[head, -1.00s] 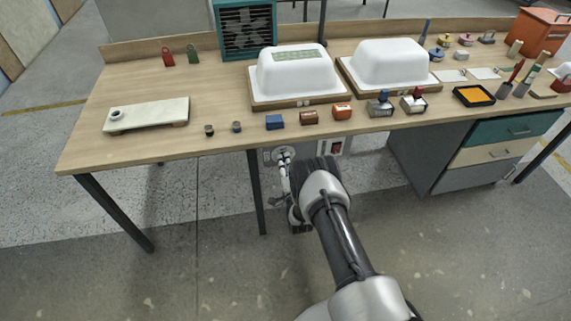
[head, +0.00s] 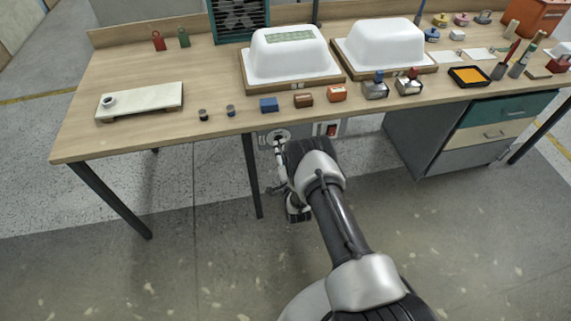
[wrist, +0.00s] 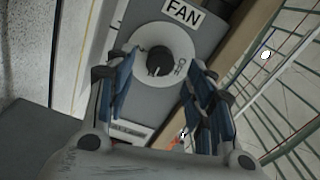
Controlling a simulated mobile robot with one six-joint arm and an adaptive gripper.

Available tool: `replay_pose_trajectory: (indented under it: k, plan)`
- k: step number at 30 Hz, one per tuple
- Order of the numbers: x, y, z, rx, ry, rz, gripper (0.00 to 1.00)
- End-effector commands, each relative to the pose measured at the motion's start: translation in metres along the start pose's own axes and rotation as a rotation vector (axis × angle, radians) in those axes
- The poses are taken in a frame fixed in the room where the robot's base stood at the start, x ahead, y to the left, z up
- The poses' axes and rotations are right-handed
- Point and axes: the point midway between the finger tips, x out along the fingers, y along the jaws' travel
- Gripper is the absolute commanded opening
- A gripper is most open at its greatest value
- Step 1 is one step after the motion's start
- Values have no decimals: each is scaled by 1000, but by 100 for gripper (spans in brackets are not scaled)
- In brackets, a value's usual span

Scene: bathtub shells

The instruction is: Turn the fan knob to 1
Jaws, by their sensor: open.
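The fan knob (wrist: 158,60) is a dark round knob on a pale dial disc (wrist: 140,42) in the wrist view. A white label reading FAN (wrist: 184,12) sits above it on a grey panel. In the head view the dial (head: 279,135) is under the table's front edge, partly hidden by my gripper (head: 279,147).
A red switch (head: 332,129) is right of the dial. The wooden table (head: 110,140) overhangs the panel, and a table leg (head: 252,178) stands to the left. A drawer cabinet (head: 425,135) is at right. A teal fan box (head: 226,35) and white tub shells (head: 290,66) stand on top.

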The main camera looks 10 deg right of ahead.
Motion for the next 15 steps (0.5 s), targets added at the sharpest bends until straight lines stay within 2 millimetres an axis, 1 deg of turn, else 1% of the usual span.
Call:
replay_pose_trajectory:
  k: [1,3,9,12,15]
  plan:
    - [-11,1,0,0,-1,5,49]
    - [-27,1,0,0,-1,4,49]
    - [-68,1,0,0,-1,3,49]
    - [-82,1,0,0,-1,3,49]
    - [-91,0,0,0,-1,2,49]
